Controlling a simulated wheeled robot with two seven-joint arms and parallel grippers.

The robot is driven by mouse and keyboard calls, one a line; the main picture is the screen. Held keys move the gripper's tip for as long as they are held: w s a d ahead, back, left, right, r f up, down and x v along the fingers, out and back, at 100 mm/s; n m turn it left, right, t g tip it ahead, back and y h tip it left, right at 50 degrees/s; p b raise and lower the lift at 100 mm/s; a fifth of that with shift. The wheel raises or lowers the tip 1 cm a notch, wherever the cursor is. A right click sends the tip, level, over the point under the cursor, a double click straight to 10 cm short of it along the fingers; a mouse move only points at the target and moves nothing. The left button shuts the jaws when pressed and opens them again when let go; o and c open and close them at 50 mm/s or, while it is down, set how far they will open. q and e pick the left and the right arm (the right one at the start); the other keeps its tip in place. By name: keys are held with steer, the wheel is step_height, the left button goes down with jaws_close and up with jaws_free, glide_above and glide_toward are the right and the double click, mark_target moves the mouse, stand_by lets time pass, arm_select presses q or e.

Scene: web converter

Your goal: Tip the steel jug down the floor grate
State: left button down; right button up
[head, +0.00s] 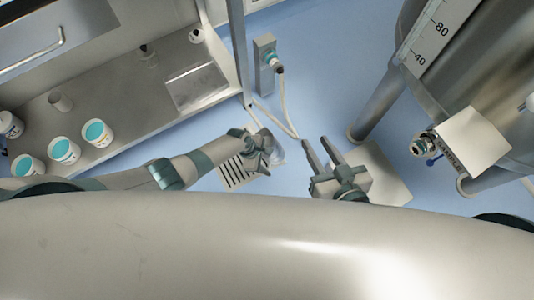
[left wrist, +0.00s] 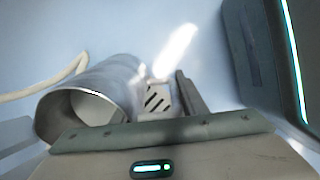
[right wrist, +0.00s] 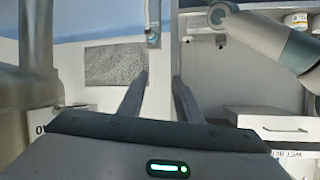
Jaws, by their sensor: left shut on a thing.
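The steel jug (left wrist: 112,82) shows in the left wrist view as a shiny cylinder, its open round mouth facing the lower left of the picture. In the head view only a small part of the jug (head: 279,152) shows beside my left gripper (head: 264,150), which is shut on it. The floor grate (head: 238,174), pale with dark slots, lies just below and left of that gripper in the head view; part of it (left wrist: 157,100) shows beyond the jug in the left wrist view. I cannot tell the jug's exact tilt. My right gripper (head: 316,145) is open and empty.
A bench (head: 120,125) with several teal-topped cups (head: 66,150) stands at the left. A large steel tank (head: 475,70) on legs stands at the right. A post with a hose (head: 290,115) stands behind the grippers.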

arm_select(q)
steer(key=shift+w+f+b, duration=0.1)
steer(key=shift+f+b, duration=0.05)
steer(key=shift+b, duration=0.45)
arm_select(e)
steer(key=shift+w+a+r+t+y, duration=0.2)
steer(key=shift+r+t, duration=0.2)
steer(key=shift+r, duration=0.2)
steer(key=shift+w+a+r+t+y, duration=0.15)
steer(key=shift+r+t, duration=0.25)
steer(key=shift+r, duration=0.25)
steer(key=shift+w+a+r+t+y, duration=0.2)
steer(key=shift+r+t, duration=0.2)
steer(key=shift+r, duration=0.2)
arm_select(q)
steer(key=shift+f+h+b, duration=0.2)
steer(key=shift+h+b, duration=0.2)
steer(key=shift+b, duration=0.2)
arm_select(e)
steer(key=shift+a+r+t+y, duration=0.15)
steer(key=shift+a+r+t, duration=0.1)
steer(key=shift+r+t, duration=0.65)
steer(key=shift+a+r+t+y, duration=0.15)
steer(key=shift+r+t, duration=0.35)
steer(key=shift+r, duration=0.75)
